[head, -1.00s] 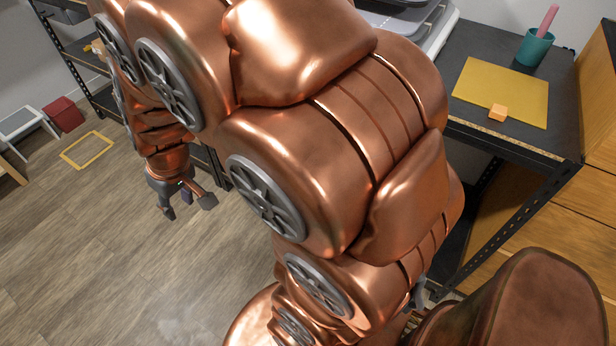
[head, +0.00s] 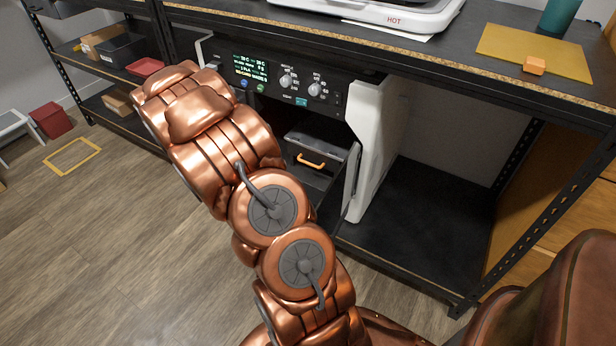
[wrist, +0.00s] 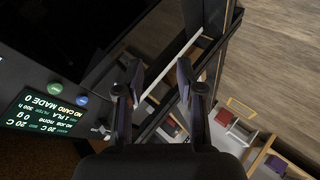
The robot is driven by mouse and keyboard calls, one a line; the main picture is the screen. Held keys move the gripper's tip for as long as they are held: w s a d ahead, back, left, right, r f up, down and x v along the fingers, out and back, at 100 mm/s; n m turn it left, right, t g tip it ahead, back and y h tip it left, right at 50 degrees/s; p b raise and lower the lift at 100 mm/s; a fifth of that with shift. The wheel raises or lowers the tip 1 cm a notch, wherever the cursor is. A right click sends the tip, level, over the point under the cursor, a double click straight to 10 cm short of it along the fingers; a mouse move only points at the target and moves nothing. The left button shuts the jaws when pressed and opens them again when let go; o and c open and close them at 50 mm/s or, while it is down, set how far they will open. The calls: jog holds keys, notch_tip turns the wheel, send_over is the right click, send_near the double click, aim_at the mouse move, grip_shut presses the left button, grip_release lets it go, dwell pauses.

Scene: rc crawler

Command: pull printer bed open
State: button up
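The printer (head: 380,130) is a white-sided machine on the shelf under the workbench, with a dark front panel (head: 290,85) of knobs and a lit screen. Inside its open front is a dark tray-like bed (head: 325,147) with an orange handle (head: 311,162). My arm covers the left part of the opening. My gripper is hidden behind the arm in the head view. In the wrist view my gripper (wrist: 160,85) is open, with its two fingers apart and nothing between them. The panel's screen (wrist: 40,112) shows there at left, beside the fingers; the orange handle does not show.
The workbench (head: 450,70) above carries a white device marked HOT (head: 395,18), a yellow mat (head: 510,48) with an orange block (head: 534,66), and a teal cup (head: 558,14). Shelving with boxes (head: 115,50) stands left.

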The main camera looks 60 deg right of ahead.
jog(key=s+d+f+n+g+h+b, duration=0.1)
jog(key=s+d+f+g+h+b, duration=0.6)
jog(key=s+d+f, duration=0.65)
jog(key=shift+w+d+f+t+b, duration=0.4)
jog(key=shift+d+b, duration=0.25)
jog(key=shift+d, duration=0.7)
jog(key=shift+w+d+f+t+b, duration=0.3)
jog(key=shift+d+f+b, duration=0.3)
jog(key=shift+d, duration=0.75)
jog(key=shift+w+d+f+t+b, duration=0.35)
jog(key=shift+d+b, duration=0.35)
jog(key=shift+d, duration=0.65)
jog(key=shift+s, duration=0.1)
grip_shut()
